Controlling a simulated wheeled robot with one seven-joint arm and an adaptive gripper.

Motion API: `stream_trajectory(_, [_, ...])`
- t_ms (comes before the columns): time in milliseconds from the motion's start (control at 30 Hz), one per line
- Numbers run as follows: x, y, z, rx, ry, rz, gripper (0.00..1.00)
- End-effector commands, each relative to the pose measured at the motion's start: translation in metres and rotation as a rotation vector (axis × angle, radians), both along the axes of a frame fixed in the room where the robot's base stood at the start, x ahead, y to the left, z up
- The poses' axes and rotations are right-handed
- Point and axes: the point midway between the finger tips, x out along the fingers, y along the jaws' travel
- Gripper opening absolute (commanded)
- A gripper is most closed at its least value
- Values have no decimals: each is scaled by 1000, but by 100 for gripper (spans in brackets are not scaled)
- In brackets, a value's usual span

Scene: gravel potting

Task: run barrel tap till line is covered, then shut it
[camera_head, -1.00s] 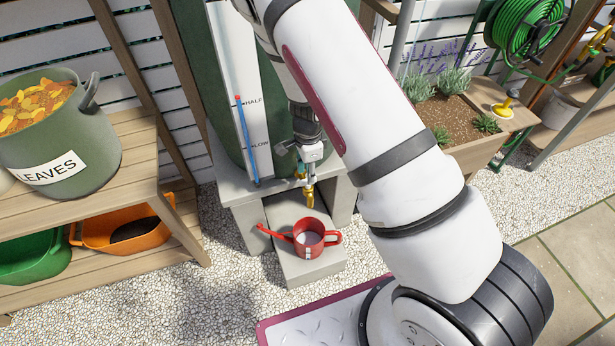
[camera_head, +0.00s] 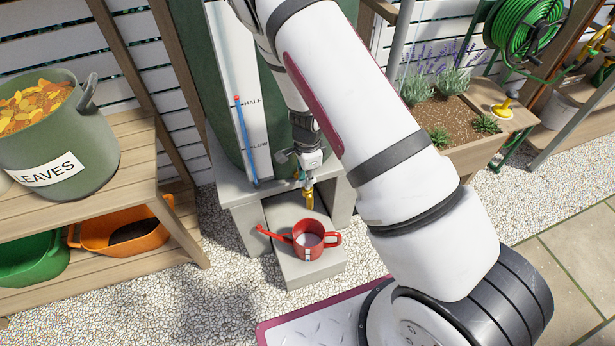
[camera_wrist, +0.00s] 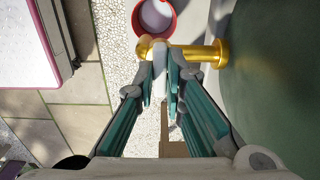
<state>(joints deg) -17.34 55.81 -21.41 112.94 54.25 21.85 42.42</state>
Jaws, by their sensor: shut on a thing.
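The green barrel (camera_head: 272,140) stands on a grey block stand, with a brass tap (camera_head: 309,197) low on its front. The tap also shows in the wrist view (camera_wrist: 208,54). My gripper (camera_wrist: 160,78) is shut on the tap's pale handle, and in the head view its fingers (camera_head: 309,178) are just above the spout. A red watering can (camera_head: 308,252) stands upright on the low grey block below the tap. Pale liquid shows inside it in the wrist view (camera_wrist: 154,16). I cannot make out a stream or the line inside the can.
A gauge with a blue column (camera_head: 246,140) and HALF and LOW marks is on the barrel. A wooden shelf (camera_head: 130,150) with a LEAVES pot (camera_head: 75,150) stands left. A planter (camera_head: 460,120) is right. Gravel (camera_head: 215,285) lies open in front.

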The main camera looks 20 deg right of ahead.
Motion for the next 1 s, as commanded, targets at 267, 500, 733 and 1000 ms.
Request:
stream_trajectory(267, [0, 0, 0, 1, -1, 88, 0])
stream_trajectory(500, [1, 0, 0, 1, -2, 273, 0])
stream_trajectory(733, [1, 0, 0, 0, -3, 492, 0])
stream_trajectory(1000, [1, 0, 0, 1, -1, 736, 0])
